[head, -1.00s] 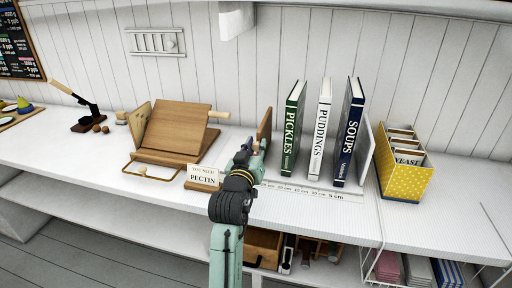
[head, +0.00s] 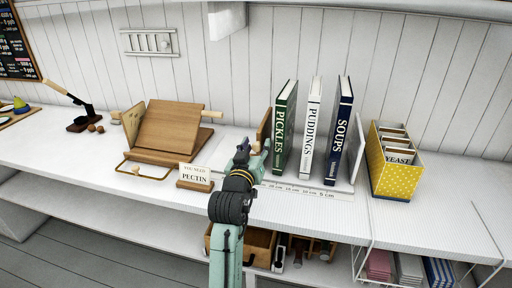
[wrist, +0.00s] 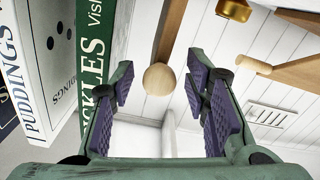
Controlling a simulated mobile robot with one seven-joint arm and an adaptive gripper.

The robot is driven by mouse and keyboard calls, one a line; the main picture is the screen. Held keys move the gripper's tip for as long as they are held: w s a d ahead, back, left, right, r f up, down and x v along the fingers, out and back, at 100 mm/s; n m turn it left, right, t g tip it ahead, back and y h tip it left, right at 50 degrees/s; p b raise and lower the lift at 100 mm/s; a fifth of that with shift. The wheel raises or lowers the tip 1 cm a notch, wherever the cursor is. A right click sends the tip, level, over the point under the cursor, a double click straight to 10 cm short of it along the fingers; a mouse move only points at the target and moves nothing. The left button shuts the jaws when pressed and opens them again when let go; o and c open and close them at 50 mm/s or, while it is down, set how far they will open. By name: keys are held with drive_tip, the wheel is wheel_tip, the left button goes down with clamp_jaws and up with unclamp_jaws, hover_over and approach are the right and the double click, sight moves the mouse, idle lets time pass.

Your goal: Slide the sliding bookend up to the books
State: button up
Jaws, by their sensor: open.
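The sliding bookend (head: 263,127) is an upright wooden board with a pale round knob (wrist: 159,78), just left of the books. The green PICKLES book (head: 285,128), white PUDDINGS book (head: 310,128) and navy SOUPS book (head: 339,132) stand in a spaced row. In the wrist view, a strip of wall shows between the bookend (wrist: 170,35) and the green book (wrist: 95,50). My gripper (head: 252,150) is at the bookend's knob. Its jaws (wrist: 160,85) are open, with the knob in view between the fingertips. I cannot tell whether they touch it.
A ruler strip (head: 327,195) runs along the shelf before the books. A white upright panel (head: 360,148) and a yellow YEAST box (head: 395,182) stand to the right. A PECTIN sign (head: 195,177) and a wooden book stand (head: 170,135) are left of my gripper.

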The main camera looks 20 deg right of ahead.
drive_tip(key=v, duration=1.2)
